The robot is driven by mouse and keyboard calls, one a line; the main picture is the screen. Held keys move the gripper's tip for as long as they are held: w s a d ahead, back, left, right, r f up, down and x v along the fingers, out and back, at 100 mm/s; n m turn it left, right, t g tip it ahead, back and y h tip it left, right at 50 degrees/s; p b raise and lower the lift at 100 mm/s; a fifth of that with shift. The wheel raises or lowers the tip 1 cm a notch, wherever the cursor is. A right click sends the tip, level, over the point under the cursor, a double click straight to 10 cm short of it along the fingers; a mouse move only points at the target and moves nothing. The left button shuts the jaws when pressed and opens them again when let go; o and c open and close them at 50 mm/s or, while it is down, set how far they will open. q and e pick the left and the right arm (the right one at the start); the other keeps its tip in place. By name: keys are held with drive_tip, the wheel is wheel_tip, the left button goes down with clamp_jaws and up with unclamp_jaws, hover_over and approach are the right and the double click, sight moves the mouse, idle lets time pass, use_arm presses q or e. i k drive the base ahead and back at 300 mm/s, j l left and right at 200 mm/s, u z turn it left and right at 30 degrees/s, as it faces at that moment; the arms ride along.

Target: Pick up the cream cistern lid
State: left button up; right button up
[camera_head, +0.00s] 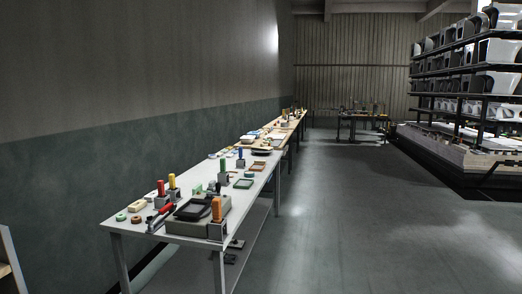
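I cannot pick out a cream cistern lid for certain. Pale flat pieces (485,118) lie on the low deck of the kiln car at the right, too small and dark to tell apart. A small cream block (137,206) lies on the near white table at the left. Neither of my grippers is in view.
A long row of tables (150,228) with tools and small trays runs along the left wall. The kiln car (464,155) with racks of white ware (497,51) stands at the right. Another table (362,117) stands at the back. The floor (345,215) between them is clear.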

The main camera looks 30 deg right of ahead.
sight(262, 146)
drive_tip(key=i+l+z, duration=0.6)
drive_tip(key=i+l, duration=0.25)
drive_tip(key=i+l+z, duration=0.3)
drive_tip(key=i, duration=0.15)
drive_tip(key=i+l+z, duration=0.1)
drive_tip(key=i+z, duration=0.2)
drive_tip(key=i, duration=0.2)
drive_tip(key=i+z, duration=0.3)
drive_tip(key=i, duration=2.75)
drive_tip(key=i+u, duration=0.15)
drive_tip(key=i, duration=0.65)
drive_tip(key=i+l+u, duration=0.1)
drive_tip(key=i, duration=0.75)
